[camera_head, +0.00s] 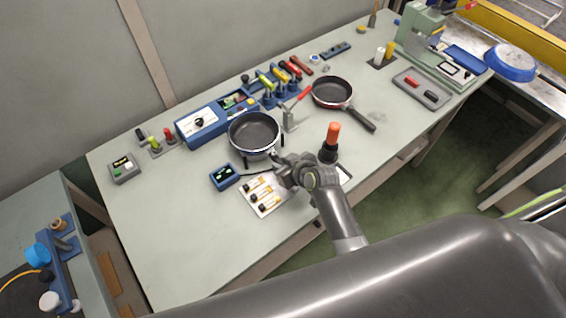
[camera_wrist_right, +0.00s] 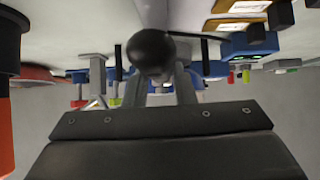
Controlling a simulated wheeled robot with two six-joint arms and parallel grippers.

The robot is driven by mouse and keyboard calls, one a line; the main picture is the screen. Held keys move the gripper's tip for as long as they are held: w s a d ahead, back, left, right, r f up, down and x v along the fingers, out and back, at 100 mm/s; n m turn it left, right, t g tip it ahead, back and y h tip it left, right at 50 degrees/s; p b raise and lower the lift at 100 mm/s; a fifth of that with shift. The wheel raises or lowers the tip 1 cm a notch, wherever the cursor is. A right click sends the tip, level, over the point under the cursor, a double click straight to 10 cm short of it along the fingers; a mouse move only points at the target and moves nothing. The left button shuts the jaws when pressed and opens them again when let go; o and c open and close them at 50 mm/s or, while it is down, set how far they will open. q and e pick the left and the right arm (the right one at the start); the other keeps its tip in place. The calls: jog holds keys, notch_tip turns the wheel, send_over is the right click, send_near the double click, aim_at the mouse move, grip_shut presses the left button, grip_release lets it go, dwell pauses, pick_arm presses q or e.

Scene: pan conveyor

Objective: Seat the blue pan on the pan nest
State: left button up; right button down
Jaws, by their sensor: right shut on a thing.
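A blue round pan-like thing (camera_head: 510,62) lies at the far right in the head view, beyond the bench. A dark pan (camera_head: 254,132) with a pale rim stands at mid-bench, with black posts showing at its sides; these may belong to the nest, which I cannot make out clearly. My right gripper (camera_head: 280,168) is just in front of this pan, at its near side. In the right wrist view it is shut on a black rounded piece (camera_wrist_right: 152,52), seemingly a handle end. Which pan it belongs to is unclear. My left gripper is out of view.
Another dark pan (camera_head: 333,93) lies farther right. An orange-topped black object (camera_head: 332,140) stands close beside my gripper. The bench's front left is clear.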

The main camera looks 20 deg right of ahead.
jog(key=shift+f+b, duration=0.6)
jog(key=shift+f, duration=0.1)
jog(key=c, duration=1.1)
grip_release()
jog(key=shift+f, duration=0.1)
jog(key=shift+s, duration=0.15)
jog(key=b+v, duration=0.1)
jog(key=v, duration=1.6)
jog(key=shift+r+b, duration=0.3)
jog(key=shift+b, duration=0.05)
